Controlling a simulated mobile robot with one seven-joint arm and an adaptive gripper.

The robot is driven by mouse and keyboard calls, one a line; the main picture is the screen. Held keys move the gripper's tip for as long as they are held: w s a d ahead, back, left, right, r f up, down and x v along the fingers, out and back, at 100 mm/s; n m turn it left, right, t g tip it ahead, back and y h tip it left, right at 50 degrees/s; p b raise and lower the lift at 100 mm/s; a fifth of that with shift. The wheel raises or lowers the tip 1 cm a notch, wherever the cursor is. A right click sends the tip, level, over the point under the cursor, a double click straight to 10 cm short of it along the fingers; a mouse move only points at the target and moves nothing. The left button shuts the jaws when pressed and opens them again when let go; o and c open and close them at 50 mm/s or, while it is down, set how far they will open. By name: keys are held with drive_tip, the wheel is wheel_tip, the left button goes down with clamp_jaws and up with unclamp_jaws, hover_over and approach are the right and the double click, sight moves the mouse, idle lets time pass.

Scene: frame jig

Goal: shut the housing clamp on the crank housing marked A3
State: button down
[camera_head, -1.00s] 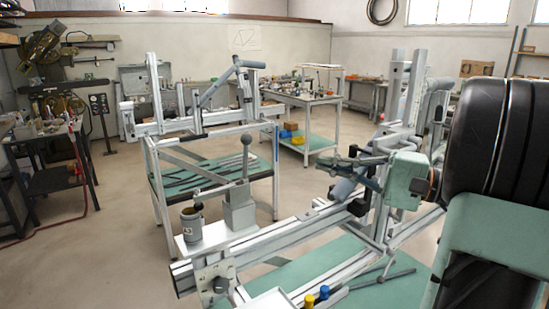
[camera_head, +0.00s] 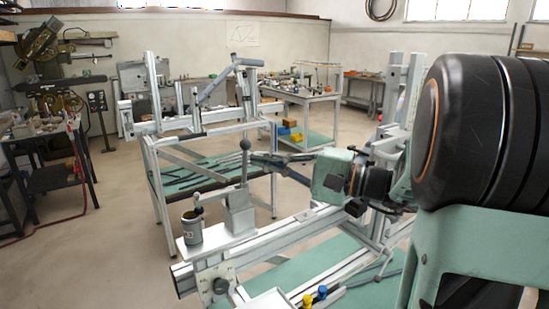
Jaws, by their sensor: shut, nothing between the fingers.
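A clamp lever with a dark ball knob (camera_head: 245,145) stands nearly upright from a grey metal block (camera_head: 239,213) on the near jig; I take this to be the housing clamp. A dark grey cup-shaped part (camera_head: 192,229) with a small label and brownish top sits on the plate left of the block, perhaps the crank housing. Its marking is too small to read. My gripper (camera_head: 256,158) reaches in from the right, its dark fingers shut and empty. The fingertips appear just right of the lever, slightly below the knob; I cannot tell if they touch.
The jig's aluminium rail (camera_head: 285,238) runs beneath my arm. Blue and yellow knobs (camera_head: 314,296) stand at the front. A second framed bench (camera_head: 165,187) with green shelf stands behind, with a further trolley (camera_head: 308,98) beyond. Open floor lies at the left.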

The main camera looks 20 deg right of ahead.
idle(0.3)
drive_tip(key=shift+s+a+r+n+h+b, duration=0.1)
drive_tip(key=shift+s+a+n+h+b, duration=0.05)
drive_tip(key=shift+a+n+b, duration=0.2)
drive_tip(key=shift+s+a+r+n+h+b, duration=0.15)
drive_tip(key=shift+a+n+b, duration=0.1)
drive_tip(key=shift+a+b, duration=0.2)
drive_tip(key=shift+w+d, duration=0.1)
